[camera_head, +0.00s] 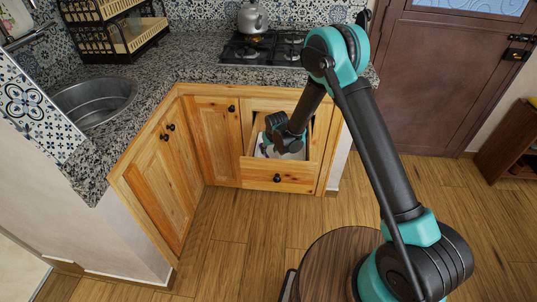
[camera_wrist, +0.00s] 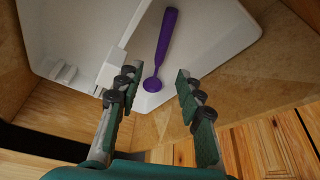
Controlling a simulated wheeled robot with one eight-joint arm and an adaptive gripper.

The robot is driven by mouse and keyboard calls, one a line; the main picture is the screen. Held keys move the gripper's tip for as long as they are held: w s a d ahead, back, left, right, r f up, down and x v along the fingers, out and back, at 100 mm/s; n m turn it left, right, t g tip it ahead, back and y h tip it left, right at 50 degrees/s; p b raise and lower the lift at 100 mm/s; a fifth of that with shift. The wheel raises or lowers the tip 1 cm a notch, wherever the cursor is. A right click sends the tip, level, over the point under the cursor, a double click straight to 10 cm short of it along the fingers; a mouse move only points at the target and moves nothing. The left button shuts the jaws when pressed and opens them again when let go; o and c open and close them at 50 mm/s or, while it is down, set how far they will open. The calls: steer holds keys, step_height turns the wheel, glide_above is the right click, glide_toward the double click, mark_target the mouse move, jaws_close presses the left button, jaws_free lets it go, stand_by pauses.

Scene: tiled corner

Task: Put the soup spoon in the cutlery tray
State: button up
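The purple soup spoon (camera_wrist: 166,38) lies in the white cutlery tray (camera_wrist: 85,30), seen in the wrist view. Its round end points toward my gripper and its handle runs away toward the top of the picture. My gripper (camera_wrist: 155,80) is open, with its two fingers apart on either side of the spoon's round end and not visibly touching it. In the head view the tray (camera_head: 297,155) sits in the open drawer, and my gripper (camera_head: 272,145) reaches down into it. The spoon cannot be made out clearly there.
The open wooden drawer (camera_head: 277,172) is under the granite counter. A stove with a kettle (camera_head: 252,19) stands above it. A sink (camera_head: 95,102) and a dish rack (camera_head: 118,35) are to the left. The floor in front is clear.

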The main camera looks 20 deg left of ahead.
steer(key=shift+v, duration=2.7)
steer(key=s+d+r+m, duration=0.1)
steer(key=d+r, duration=0.4)
steer(key=d, duration=0.5)
steer(key=s+d+r+m+h, duration=0.1)
steer(key=d+r, duration=0.5)
steer(key=d, duration=0.3)
steer(key=s+d+r+m, duration=0.15)
steer(key=d+r, duration=0.35)
steer(key=d, duration=0.5)
steer(key=s+d+r+m+h, duration=0.1)
steer(key=s+d+m, duration=0.2)
steer(key=s+d, duration=1.6)
steer(key=shift+r+m+h, duration=0.3)
steer(key=shift+m+h, duration=0.05)
steer(key=shift+h, duration=0.05)
steer(key=shift+s, duration=0.1)
